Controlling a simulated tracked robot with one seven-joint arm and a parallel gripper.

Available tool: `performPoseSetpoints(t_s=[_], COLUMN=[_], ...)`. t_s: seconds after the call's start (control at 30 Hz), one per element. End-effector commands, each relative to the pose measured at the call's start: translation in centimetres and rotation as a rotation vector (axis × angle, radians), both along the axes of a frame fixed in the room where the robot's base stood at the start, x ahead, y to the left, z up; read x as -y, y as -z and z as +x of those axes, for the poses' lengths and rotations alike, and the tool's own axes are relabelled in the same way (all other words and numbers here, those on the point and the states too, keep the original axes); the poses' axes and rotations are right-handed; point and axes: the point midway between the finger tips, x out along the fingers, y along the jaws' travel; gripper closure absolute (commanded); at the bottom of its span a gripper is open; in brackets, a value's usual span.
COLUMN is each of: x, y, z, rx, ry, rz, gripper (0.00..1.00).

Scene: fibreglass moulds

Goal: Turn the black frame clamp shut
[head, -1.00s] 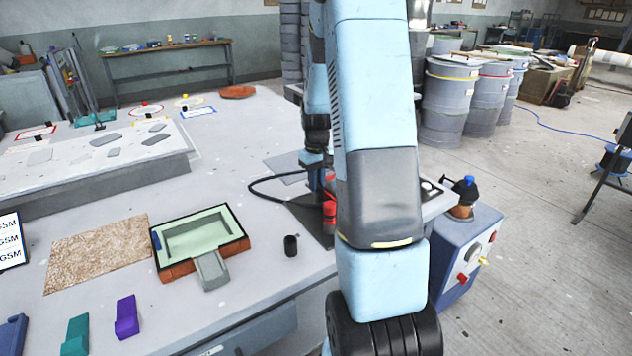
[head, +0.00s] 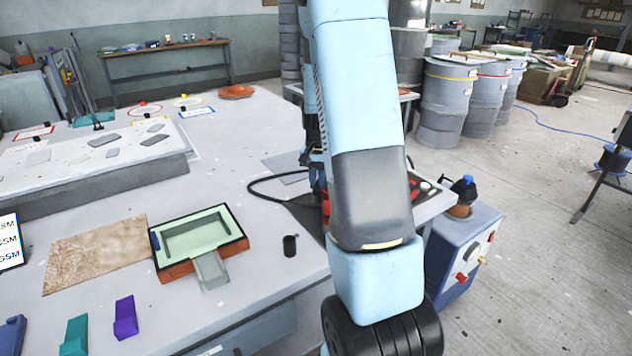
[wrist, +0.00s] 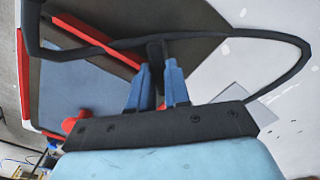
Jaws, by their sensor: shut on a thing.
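My gripper (wrist: 157,68) shows in the wrist view with its two blue fingers close together. They are shut on a dark upright piece (wrist: 155,50), which looks like the handle of the black frame clamp. Its lower part is hidden between the fingers. A red-edged frame (wrist: 97,42) with a dark blue-grey panel (wrist: 75,85) lies to the left of the fingers. In the head view my arm hides most of the clamp area, and only a bit of red (head: 325,206) shows beside it. The clamp's exact angle cannot be told.
A green mould (head: 200,235) and a small black cylinder (head: 290,246) stand to the left. A blue cabinet (head: 465,250) stands at right.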

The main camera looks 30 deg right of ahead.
Motion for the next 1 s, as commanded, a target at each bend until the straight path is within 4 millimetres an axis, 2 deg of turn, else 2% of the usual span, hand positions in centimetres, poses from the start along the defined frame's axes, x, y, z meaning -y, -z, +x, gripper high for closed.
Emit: performPoseSetpoints(t_s=[0.6,1.0], x=[0.05,0.05], y=[0.02,0.00], z=[-0.27,-0.39], rx=[0.001,0.001], ry=[0.552,0.749], rz=[0.000,0.000], gripper=[1.00,1.00])
